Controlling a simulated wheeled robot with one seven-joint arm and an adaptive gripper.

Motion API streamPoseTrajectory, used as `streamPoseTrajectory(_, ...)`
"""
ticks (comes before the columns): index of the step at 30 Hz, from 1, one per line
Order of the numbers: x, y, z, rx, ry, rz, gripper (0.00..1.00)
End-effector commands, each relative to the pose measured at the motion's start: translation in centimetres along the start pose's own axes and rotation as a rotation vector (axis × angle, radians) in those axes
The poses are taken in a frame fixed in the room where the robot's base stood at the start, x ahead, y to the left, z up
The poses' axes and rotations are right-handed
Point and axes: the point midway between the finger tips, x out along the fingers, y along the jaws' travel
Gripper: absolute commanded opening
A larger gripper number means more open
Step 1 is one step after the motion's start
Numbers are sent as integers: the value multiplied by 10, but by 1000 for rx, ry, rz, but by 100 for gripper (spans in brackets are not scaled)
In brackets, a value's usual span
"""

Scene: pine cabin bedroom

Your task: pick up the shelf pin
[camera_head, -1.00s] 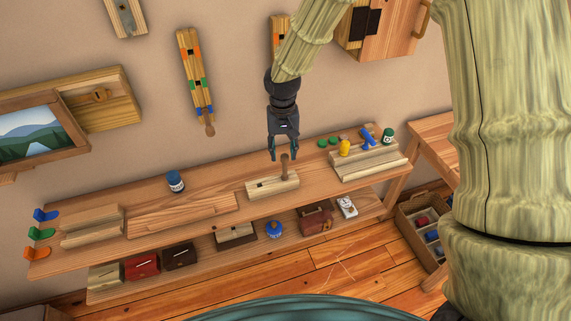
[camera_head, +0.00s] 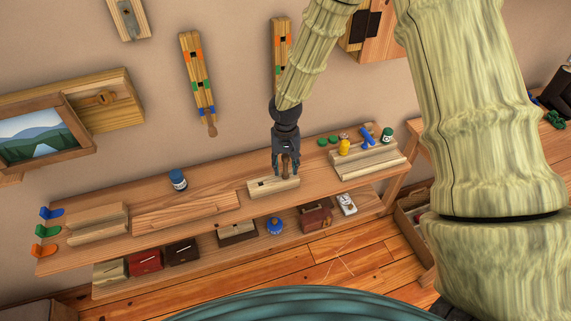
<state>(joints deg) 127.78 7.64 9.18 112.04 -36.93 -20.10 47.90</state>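The shelf pin (camera_head: 286,169) looks like a short brown wooden peg. It stands upright at the right part of a pale wooden block (camera_head: 263,188) with a dark square hole, on the top board of the long bench. My gripper (camera_head: 286,172) points down over the pin, with one finger on each side of it. The fingers look spread, with small gaps to the pin. The pin's upper end is partly hidden by the gripper.
A blue jar (camera_head: 178,180) and a flat wooden board (camera_head: 185,211) lie left on the bench (camera_head: 115,238). A grooved wooden block (camera_head: 368,164), a yellow bottle (camera_head: 344,146) and a green jar (camera_head: 386,135) are to the right.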

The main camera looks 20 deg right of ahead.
Motion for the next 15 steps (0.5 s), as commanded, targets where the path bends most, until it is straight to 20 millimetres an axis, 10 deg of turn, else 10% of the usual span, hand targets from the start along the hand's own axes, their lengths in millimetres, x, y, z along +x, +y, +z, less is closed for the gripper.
streamPoseTrajectory(8, 2, 0, 0, 0, 0, 0, 39)
streamPoseTrajectory(15, 2, 0, 0, 0, 0, 0, 0)
